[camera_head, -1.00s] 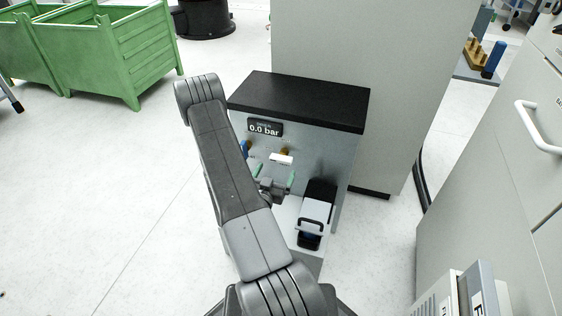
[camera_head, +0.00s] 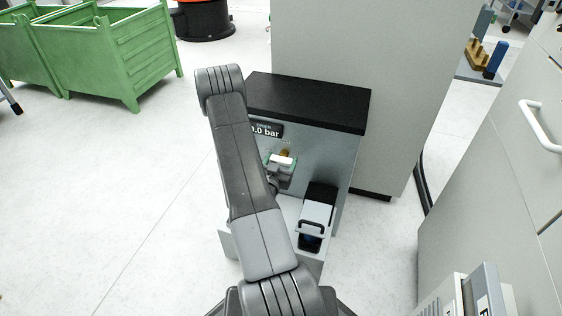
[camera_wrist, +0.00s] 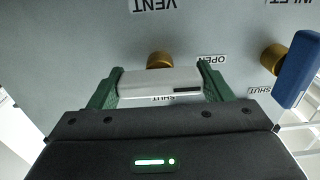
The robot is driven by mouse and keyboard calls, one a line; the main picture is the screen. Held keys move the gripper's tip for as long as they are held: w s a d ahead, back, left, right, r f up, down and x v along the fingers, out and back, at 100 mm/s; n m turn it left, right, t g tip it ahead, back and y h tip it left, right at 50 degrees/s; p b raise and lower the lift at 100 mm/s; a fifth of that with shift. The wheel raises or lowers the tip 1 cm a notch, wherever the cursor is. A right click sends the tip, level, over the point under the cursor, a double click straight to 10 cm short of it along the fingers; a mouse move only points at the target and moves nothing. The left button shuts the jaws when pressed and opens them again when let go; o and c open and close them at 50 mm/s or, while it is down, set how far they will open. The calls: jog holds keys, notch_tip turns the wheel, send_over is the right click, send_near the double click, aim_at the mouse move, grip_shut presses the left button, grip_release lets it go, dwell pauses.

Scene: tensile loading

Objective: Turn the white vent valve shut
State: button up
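The white vent valve handle (camera_wrist: 160,84) lies level across the wrist view, just below its brass stem (camera_wrist: 160,60). It also shows in the head view (camera_head: 281,161). My gripper (camera_wrist: 160,88) has one green finger at each end of the handle, and the handle fills the space between them. It looks shut on the handle; the exact contact is hard to see. The upside-down VENT label (camera_wrist: 153,5) is above the stem. An OPEN label (camera_wrist: 212,59) is to the right, and a SHUT label (camera_wrist: 163,99) below the handle is partly hidden.
A blue valve handle (camera_wrist: 298,70) on a brass stem is close to the right in the wrist view. In the head view, a black-and-grey device (camera_head: 316,217) stands at the cabinet's lower right. The black cabinet top (camera_head: 308,100) and the grey drawers (camera_head: 480,210) flank the arm.

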jog(key=shift+f+m+b, duration=0.15)
jog(key=shift+m+b, duration=0.15)
jog(key=shift+b, duration=0.3)
jog(key=m+b, duration=0.2)
jog(key=shift+f+b, duration=0.1)
jog(key=shift+b, duration=0.2)
jog(key=m+b, duration=0.2)
jog(key=m, duration=0.6)
jog(key=shift+r+m, duration=0.25)
jog(key=shift+m, duration=0.15)
jog(key=m, duration=0.6)
jog(key=o, duration=1)
